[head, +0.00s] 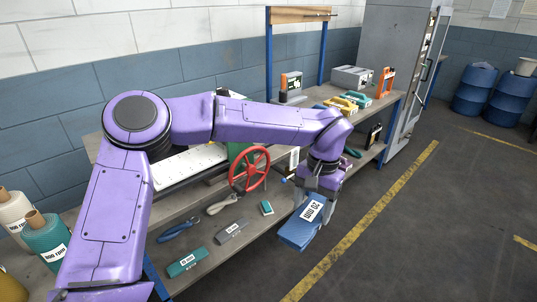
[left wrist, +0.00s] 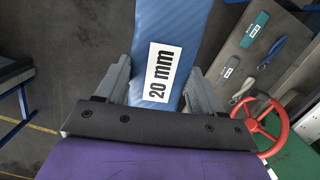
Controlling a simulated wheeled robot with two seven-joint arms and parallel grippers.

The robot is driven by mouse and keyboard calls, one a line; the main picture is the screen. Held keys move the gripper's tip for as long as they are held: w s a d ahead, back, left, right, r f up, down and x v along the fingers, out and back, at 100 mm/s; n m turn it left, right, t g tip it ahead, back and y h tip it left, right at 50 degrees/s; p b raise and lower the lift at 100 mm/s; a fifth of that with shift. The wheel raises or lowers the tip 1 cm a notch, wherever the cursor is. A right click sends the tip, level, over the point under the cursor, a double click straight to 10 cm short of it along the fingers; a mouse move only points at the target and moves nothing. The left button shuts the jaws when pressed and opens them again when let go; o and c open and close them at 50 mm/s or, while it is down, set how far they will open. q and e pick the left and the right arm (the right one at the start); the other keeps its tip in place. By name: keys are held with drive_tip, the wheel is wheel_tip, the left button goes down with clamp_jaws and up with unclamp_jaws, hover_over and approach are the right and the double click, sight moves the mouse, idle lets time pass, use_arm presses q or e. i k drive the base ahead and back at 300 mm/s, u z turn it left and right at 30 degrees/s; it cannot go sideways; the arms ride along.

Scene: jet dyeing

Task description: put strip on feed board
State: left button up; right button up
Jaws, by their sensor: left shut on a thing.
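A blue strip (head: 298,233) with a white "20 mm" label hangs in my left gripper (head: 318,192), out past the front edge of the bench. In the left wrist view the strip (left wrist: 181,35) lies between the two grey fingers of the gripper (left wrist: 160,82), which is shut on it. A pale board with small dark marks (head: 188,165), perhaps the feed board, lies on the bench, left of the strip and partly hidden by my left arm. My right gripper is not in view.
A red handwheel (head: 249,169) on a green machine stands beside the pale board. A teal block (head: 187,262), a grey block (head: 232,231) and hand tools lie on the bench's front part. Yarn cones (head: 45,235) stand at left. The floor (head: 420,220) at right is clear.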

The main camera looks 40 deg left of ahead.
sight(189, 161)
drive_tip(key=z, duration=0.55)
drive_tip(key=i, duration=2.45)
drive_tip(key=u, duration=3.3)
